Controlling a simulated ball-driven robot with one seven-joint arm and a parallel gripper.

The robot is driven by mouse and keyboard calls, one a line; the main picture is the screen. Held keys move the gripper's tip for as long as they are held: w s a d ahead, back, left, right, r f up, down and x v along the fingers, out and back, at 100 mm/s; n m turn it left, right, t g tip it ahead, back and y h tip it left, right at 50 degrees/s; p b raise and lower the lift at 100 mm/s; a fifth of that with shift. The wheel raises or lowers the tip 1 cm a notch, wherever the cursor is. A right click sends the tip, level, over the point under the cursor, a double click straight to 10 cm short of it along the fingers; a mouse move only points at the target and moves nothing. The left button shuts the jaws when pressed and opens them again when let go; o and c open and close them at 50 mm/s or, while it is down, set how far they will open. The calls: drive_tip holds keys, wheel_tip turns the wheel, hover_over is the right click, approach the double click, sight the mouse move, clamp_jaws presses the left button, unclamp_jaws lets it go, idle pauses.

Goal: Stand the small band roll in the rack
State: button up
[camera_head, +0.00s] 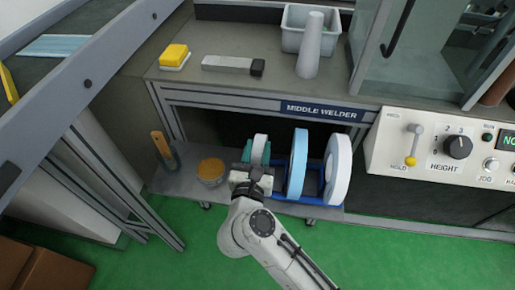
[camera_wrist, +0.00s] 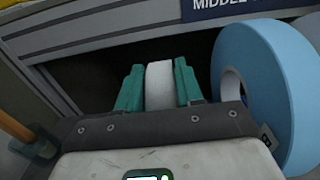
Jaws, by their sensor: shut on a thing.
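The small band roll (camera_wrist: 159,85) is a narrow white roll standing on edge between the teal fingers of my gripper (camera_wrist: 158,88), which is shut on it. In the head view the roll (camera_head: 259,150) is at the left end of the blue rack (camera_head: 280,196), in line with the larger rolls. The rack holds a light blue roll (camera_head: 297,163) and a wide white roll (camera_head: 337,170), both upright. My gripper (camera_head: 257,158) covers the lower part of the small roll, so I cannot tell whether it touches the rack.
The rack stands on a low grey shelf (camera_head: 180,183) under the bench labelled MIDDLE WELDER. A tub with orange contents (camera_head: 210,170) and an orange-handled tool (camera_head: 162,146) are to the left. The large light blue roll (camera_wrist: 262,85) is close to my gripper's right.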

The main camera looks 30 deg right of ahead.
drive_tip(key=shift+f, duration=0.1)
drive_tip(key=o, duration=1.2)
drive_tip(key=shift+c, duration=0.2)
drive_tip(key=v, duration=1)
drive_tip(key=shift+s+a, duration=0.2)
drive_tip(key=shift+s, duration=0.1)
